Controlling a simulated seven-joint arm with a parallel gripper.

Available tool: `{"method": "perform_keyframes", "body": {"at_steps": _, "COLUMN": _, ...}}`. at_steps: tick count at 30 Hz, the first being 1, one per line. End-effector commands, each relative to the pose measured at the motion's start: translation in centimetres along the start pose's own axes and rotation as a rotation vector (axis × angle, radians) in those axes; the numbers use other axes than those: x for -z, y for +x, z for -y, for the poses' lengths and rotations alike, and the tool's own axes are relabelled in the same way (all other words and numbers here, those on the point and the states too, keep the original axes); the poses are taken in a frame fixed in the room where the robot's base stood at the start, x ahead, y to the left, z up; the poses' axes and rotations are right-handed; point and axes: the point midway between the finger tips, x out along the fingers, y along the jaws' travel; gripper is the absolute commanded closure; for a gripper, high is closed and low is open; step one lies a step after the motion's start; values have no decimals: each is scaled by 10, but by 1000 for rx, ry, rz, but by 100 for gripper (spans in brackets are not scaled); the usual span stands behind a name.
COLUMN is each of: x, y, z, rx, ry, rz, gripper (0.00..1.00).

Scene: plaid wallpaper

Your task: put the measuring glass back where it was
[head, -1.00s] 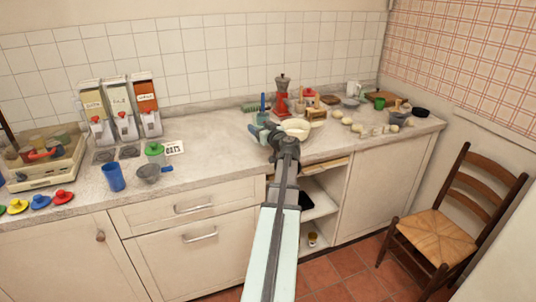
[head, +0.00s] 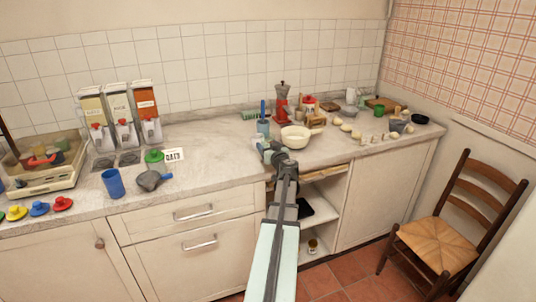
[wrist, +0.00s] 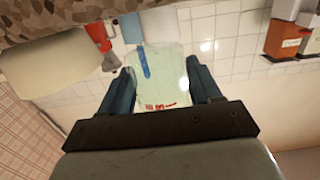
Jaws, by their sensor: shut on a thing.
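The measuring glass (wrist: 165,75) is clear, with red markings, and shows in the wrist view between my fingers. My gripper (wrist: 160,88) is shut on it. In the head view my gripper (head: 268,150) is over the front part of the counter, just left of the white bowl; its fingers and arm make the glass hard to pick out there. A light-blue holder (head: 263,127) with a blue-handled tool stands behind it. In the wrist view the blue handle shows through the glass. I cannot tell whether the glass touches the counter.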

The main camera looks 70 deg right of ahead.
Motion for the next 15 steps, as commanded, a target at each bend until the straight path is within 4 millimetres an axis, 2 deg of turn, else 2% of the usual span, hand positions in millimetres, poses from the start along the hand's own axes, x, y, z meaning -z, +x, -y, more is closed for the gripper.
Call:
{"method": "perform_keyframes", "body": {"at_steps": 7, "x": -28, "y": 1, "z": 0, "rx": 0, "ry": 2, "rz": 2, "gripper": 77}}
{"method": "perform_keyframes", "body": {"at_steps": 15, "x": -32, "y": 1, "z": 0, "rx": 0, "ry": 0, "rz": 0, "gripper": 77}}
